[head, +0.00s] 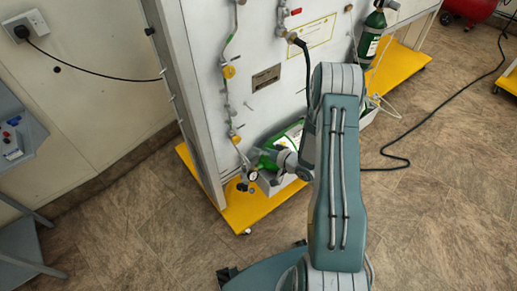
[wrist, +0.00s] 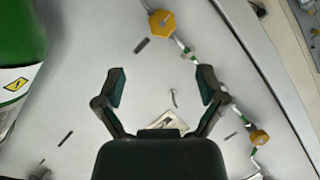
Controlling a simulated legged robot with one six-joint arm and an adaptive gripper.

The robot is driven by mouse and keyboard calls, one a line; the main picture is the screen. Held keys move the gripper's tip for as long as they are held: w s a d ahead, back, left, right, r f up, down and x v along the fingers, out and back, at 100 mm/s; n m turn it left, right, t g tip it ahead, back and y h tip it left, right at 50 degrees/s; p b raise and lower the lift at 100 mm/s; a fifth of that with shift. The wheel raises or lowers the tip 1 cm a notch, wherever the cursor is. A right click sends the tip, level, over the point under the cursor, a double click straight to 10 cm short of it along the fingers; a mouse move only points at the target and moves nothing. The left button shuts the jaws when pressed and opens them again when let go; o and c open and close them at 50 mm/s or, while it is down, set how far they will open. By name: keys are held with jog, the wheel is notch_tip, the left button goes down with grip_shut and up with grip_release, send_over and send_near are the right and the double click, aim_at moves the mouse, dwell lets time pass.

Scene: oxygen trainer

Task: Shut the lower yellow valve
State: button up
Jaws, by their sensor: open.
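The lower yellow valve (head: 235,139) sits on the pipe near the left edge of the white panel (head: 200,100). The upper yellow valve (head: 229,71) is above it on the same pipe. In the wrist view the panel appears turned over; the larger valve at the top looks like the lower valve (wrist: 161,23), and the smaller one at lower right looks like the upper valve (wrist: 259,138). My gripper (wrist: 162,82) is open and empty. The larger valve shows beyond its fingertips, apart from them. In the head view my arm partly hides the gripper.
A green cylinder (wrist: 20,45) is close at the wrist view's left. Another green cylinder (head: 372,38) stands at the panel's right. The panel stands on a yellow base (head: 243,212). A black hose (head: 307,75) hangs near my arm. The floor at front left is clear.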

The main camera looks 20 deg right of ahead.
aim_at(238, 142)
jog(key=shift+f, duration=0.1)
jog(key=a+f+n+t+h, duration=0.25)
jog(key=n+t, duration=0.25)
jog(key=n, duration=0.4)
jog(key=x, duration=0.6)
jog(key=a+x, duration=0.1)
jog(key=x, duration=0.3)
jog(key=shift+f, duration=0.4)
jog(key=c, duration=1.1)
